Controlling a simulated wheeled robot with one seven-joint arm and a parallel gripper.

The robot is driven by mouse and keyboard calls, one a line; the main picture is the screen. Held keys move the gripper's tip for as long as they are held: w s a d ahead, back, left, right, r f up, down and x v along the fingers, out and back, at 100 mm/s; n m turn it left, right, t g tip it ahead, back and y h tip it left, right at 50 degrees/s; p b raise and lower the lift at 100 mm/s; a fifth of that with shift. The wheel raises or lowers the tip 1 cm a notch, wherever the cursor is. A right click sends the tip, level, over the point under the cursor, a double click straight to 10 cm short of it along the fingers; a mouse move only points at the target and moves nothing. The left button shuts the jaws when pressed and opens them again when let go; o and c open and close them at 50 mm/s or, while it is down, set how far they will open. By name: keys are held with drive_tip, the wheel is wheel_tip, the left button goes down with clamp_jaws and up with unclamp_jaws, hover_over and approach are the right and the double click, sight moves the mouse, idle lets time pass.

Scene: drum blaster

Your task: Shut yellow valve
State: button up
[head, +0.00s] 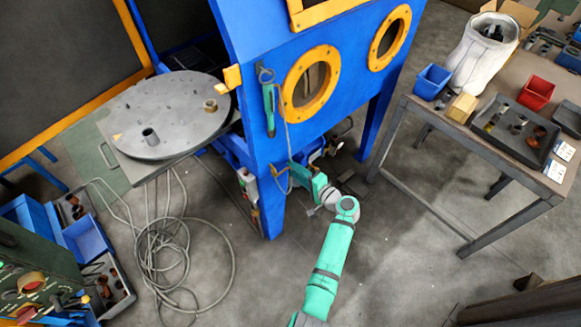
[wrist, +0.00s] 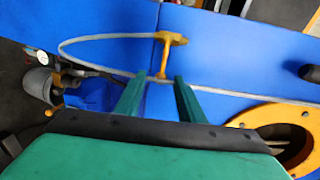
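The yellow valve (wrist: 167,50) shows in the wrist view as a T-shaped handle on a stem against a blue panel (wrist: 240,45). My gripper (wrist: 160,80) has two green fingers spread apart. The lower end of the valve's stem appears in line with the gap between the fingertips, and the handle appears beyond them. I cannot tell how far away it is, and no contact shows. In the head view my gripper (head: 293,166) is low by the blue cabinet (head: 262,150), below its round windows. I cannot clearly make out the valve there.
A thin grey hose (wrist: 95,38) loops around the valve area. A yellow-rimmed round window (wrist: 240,121) is at lower right. In the head view, a work table (head: 440,122) stands right, a round turntable (head: 180,105) left, and cables (head: 165,250) lie on the floor.

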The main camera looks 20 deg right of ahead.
drive_tip(key=v, duration=0.7)
drive_tip(key=shift+s, duration=0.3)
drive_tip(key=shift+d, duration=0.15)
drive_tip(key=s+a+f+n+g+h, duration=0.1)
drive_tip(key=s+a+f+g+h, duration=0.1)
drive_tip(key=s+a+f, duration=0.4)
drive_tip(key=s+a+f+n+g+h, duration=0.1)
drive_tip(key=s+a+f+g+h, duration=0.15)
drive_tip(key=s+f, duration=0.5)
drive_tip(key=s+a+r+n+h, duration=0.15)
drive_tip(key=s+a, duration=0.25)
drive_tip(key=s, duration=0.4)
drive_tip(key=s+a+r+n+t, duration=0.2)
drive_tip(key=s+a+r+n, duration=0.3)
drive_tip(key=s+r, duration=0.3)
drive_tip(key=s+a+r+n+t, duration=0.3)
drive_tip(key=s+a+r+n, duration=0.2)
drive_tip(key=r, duration=1.2)
drive_tip(key=s+a, duration=0.3)
drive_tip(key=shift+s+a, duration=0.15)
drive_tip(key=shift+s, duration=0.05)
